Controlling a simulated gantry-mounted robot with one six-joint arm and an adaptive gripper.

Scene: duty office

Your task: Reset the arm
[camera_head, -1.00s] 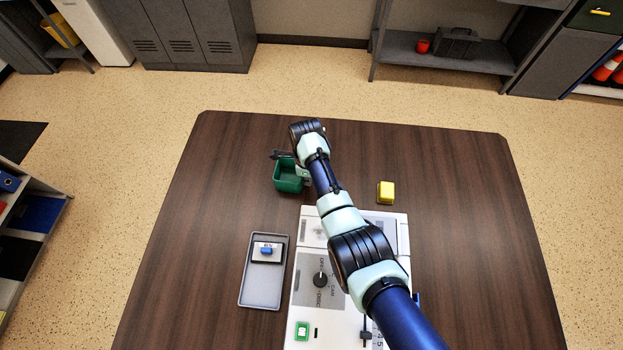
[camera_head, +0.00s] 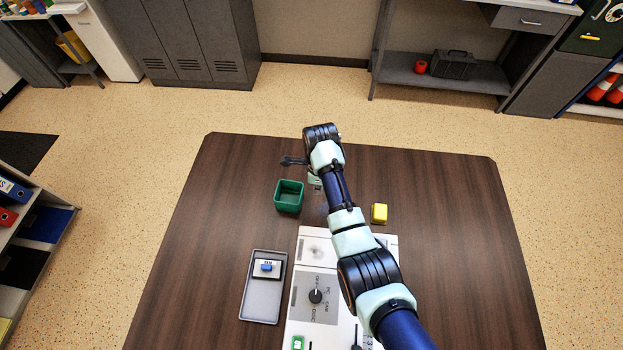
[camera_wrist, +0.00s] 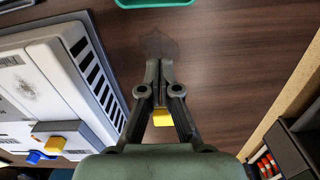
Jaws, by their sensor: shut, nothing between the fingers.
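My gripper shows in the wrist view (camera_wrist: 159,68) with its two dark fingers together and nothing between the tips. It hangs above bare brown table. In the head view the arm reaches over the table's far part, and my wrist hides most of the fingers. A green open bin (camera_head: 289,196) stands on the table just left of the gripper; its edge also shows at the top of the wrist view (camera_wrist: 158,3). A yellow block (camera_head: 379,213) lies to the right of the forearm. It also shows beyond the finger links in the wrist view (camera_wrist: 162,118).
A white panel with a black dial (camera_head: 316,296) lies under the arm. A grey tray (camera_head: 262,312) with a small blue-topped piece (camera_head: 266,267) is left of it. The table's right side (camera_head: 460,240) is clear. Lockers and shelves stand beyond the table.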

